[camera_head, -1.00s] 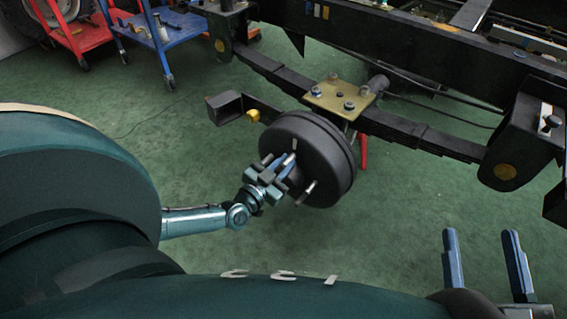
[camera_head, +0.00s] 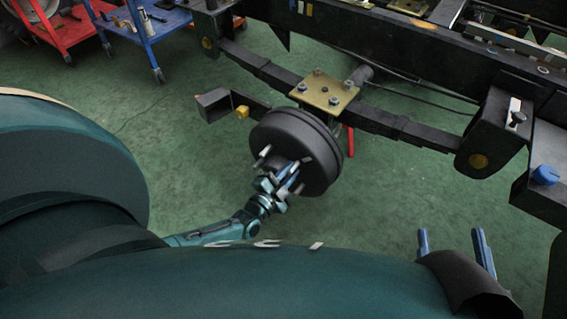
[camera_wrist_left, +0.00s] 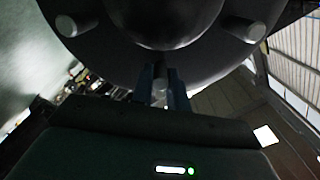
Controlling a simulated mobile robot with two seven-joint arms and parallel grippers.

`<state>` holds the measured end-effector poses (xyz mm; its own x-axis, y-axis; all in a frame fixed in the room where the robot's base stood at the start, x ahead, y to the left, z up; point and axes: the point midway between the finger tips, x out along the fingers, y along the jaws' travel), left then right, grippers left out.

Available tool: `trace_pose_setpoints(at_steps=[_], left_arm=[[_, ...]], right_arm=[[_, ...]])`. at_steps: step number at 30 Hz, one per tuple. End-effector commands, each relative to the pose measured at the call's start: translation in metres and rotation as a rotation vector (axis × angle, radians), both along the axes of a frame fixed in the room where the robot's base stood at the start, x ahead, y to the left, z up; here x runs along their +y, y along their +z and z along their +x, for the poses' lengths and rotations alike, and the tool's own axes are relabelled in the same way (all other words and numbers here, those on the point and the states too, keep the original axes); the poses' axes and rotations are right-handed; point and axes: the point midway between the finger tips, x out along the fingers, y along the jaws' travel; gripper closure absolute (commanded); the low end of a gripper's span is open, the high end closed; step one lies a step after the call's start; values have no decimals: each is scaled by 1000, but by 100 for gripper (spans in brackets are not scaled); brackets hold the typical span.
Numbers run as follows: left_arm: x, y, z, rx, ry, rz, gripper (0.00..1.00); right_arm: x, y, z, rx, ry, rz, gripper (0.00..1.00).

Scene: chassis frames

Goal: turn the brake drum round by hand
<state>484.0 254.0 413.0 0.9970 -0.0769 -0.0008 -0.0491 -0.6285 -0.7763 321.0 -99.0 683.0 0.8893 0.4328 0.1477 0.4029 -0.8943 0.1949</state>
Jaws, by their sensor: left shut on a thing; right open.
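The black brake drum (camera_head: 282,128) sits at the end of the axle, with pale studs around its hub. My left gripper (camera_head: 284,182) is at the lower part of the drum's face, shut on a wheel stud. In the left wrist view the drum (camera_wrist_left: 105,60) fills the top, with studs left and right. There the held stud (camera_wrist_left: 159,94) shows between the dark blue fingers; its full length is hidden. My right gripper (camera_head: 451,242) is open and empty at the lower right, apart from the drum.
A black chassis rail (camera_head: 390,50) and leaf spring (camera_head: 405,128) run behind the drum, with a brass-coloured plate (camera_head: 325,93) above the axle. A blue trolley (camera_head: 138,40) and red trolley (camera_head: 72,30) stand at the upper left. Green floor is clear left of the drum.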

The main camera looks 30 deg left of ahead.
Motion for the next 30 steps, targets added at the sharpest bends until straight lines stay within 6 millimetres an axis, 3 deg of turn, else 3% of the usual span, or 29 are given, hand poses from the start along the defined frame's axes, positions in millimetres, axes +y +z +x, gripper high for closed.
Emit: trace_pose_setpoints(at_steps=[12,30], left_arm=[[-16,-15,-2,-14,-7,222,100],[-18,-18,-3,-18,-8,268,100]], right_arm=[[0,-2,-2,7,-2,-2,41],[0,1,1,-2,-2,1,41]])
